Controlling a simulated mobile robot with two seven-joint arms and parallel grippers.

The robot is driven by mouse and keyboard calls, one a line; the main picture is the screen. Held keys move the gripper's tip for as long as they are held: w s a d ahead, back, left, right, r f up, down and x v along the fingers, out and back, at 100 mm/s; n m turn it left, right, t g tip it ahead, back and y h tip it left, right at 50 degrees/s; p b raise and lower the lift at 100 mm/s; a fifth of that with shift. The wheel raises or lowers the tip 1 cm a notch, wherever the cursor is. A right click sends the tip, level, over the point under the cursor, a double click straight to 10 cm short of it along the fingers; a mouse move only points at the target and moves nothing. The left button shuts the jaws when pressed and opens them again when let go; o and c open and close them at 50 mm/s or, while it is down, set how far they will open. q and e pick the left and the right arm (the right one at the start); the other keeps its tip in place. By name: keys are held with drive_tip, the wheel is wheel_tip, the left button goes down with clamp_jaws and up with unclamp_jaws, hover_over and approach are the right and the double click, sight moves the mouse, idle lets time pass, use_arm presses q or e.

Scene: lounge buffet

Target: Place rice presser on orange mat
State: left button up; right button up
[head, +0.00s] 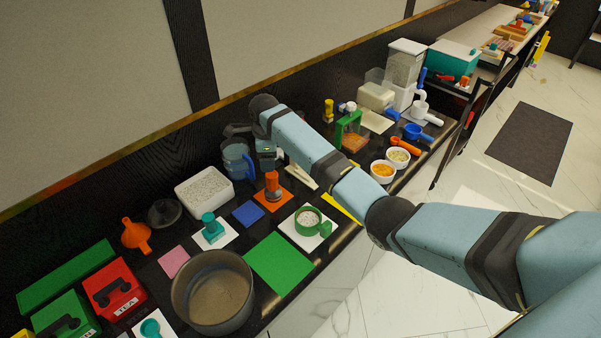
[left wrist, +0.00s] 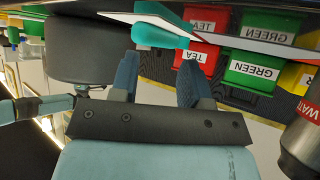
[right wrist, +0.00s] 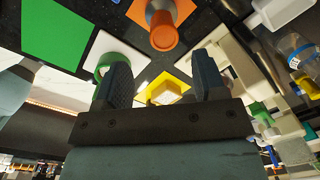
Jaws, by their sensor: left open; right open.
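The orange mat (head: 286,198) lies on the dark counter in the middle of the head view. An orange presser-like tool with a round knob (head: 272,182), which looks like the rice presser, stands upright on it. The right wrist view shows this orange tool (right wrist: 163,32) and the orange mat (right wrist: 138,10) beyond the fingertips. My right gripper (head: 267,164) is open and empty, just behind and above the tool, apart from it. Its open fingers also show in the right wrist view (right wrist: 159,62). My left gripper (left wrist: 158,60) is open and empty, and is out of the head view.
A blue pitcher (head: 237,160) and a white rice tub (head: 204,188) stand left of the right gripper. A teal tool (head: 211,226), a green cup (head: 308,222), a green mat (head: 280,264) and a large pot (head: 212,292) are nearer. My right arm crosses above the counter's right part.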

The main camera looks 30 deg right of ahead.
drive_tip(key=s+a+n+t+y, duration=0.2)
drive_tip(key=s+a+n+t, duration=0.15)
drive_tip(key=s+n, duration=0.3)
drive_tip(key=s+a+n+t+y, duration=0.1)
drive_tip(key=s+a+n+t, duration=0.25)
drive_tip(key=s+n, duration=0.35)
drive_tip(key=s+f+n+t, duration=0.1)
drive_tip(key=s+f+n, duration=0.1)
drive_tip(key=s, duration=0.4)
drive_tip(key=s+d+f+n, duration=0.1)
drive_tip(key=s+f+n, duration=0.1)
drive_tip(key=s+f, duration=0.3)
drive_tip(key=s+d+f+n+t, duration=0.1)
drive_tip(key=s+f+n, duration=0.2)
drive_tip(key=s, duration=0.3)
drive_tip(key=shift+s+d+f+t, duration=0.1)
drive_tip(key=shift+s+f+t, duration=0.05)
drive_tip(key=shift+s+t, duration=0.2)
drive_tip(key=s+d+f+n, duration=0.1)
drive_tip(key=s+f+n, duration=0.2)
drive_tip(key=s, duration=0.7)
drive_tip(key=shift+d+n+t, duration=0.15)
drive_tip(key=shift+n+t, duration=0.2)
drive_tip(key=shift+n, duration=0.5)
